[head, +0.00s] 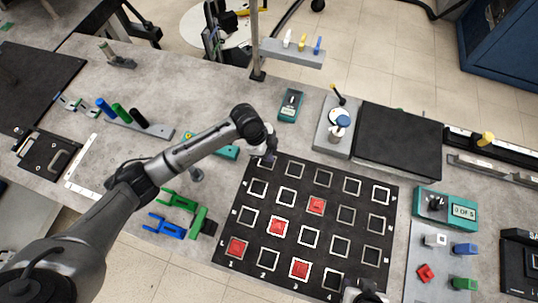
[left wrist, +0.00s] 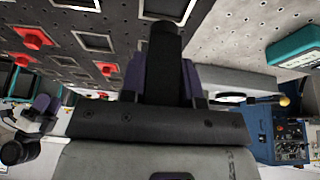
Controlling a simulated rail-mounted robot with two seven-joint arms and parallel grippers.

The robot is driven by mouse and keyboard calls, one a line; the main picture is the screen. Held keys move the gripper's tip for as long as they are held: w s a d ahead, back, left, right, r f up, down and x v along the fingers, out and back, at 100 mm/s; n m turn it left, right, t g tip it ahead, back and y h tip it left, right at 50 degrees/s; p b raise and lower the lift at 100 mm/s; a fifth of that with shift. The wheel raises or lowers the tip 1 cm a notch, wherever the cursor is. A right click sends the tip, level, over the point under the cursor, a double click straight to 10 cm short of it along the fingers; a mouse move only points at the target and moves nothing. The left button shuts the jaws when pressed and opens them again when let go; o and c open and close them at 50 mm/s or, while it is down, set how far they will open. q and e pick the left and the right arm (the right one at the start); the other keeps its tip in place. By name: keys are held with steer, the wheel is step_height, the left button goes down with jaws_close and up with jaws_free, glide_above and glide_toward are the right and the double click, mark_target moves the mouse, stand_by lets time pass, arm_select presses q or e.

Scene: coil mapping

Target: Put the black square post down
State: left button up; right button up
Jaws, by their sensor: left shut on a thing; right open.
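My left gripper (head: 267,158) is at the back left corner of the black board in the head view. It is shut on the black square post (left wrist: 167,62), which stands between its purple fingers in the left wrist view. I cannot tell whether the post's far end touches the surface. In the head view the post is hard to make out against the dark gripper and board. The black board (head: 333,187) has rows of outlined squares, and several hold red pieces (head: 316,205). My right gripper (head: 366,291) is open at the bottom edge, over the board's front right corner, partly cut off.
A rack (head: 152,127) with blue, green and black rods lies at the left. Green and blue forked pieces (head: 178,201) lie left of the board. A teal meter (head: 290,104) is behind it. A teal counter box (head: 445,209) and coloured blocks (head: 464,249) are at the right.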

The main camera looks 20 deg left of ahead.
arm_select(q)
steer(key=shift+f, duration=1.95)
steer(key=shift+f, duration=0.15)
steer(key=o, duration=1)
steer(key=shift+c, duration=0.2)
steer(key=v, duration=1.2)
steer(key=shift+r+p, duration=0.25)
steer(key=shift+p, duration=0.2)
steer(key=shift+d, duration=0.1)
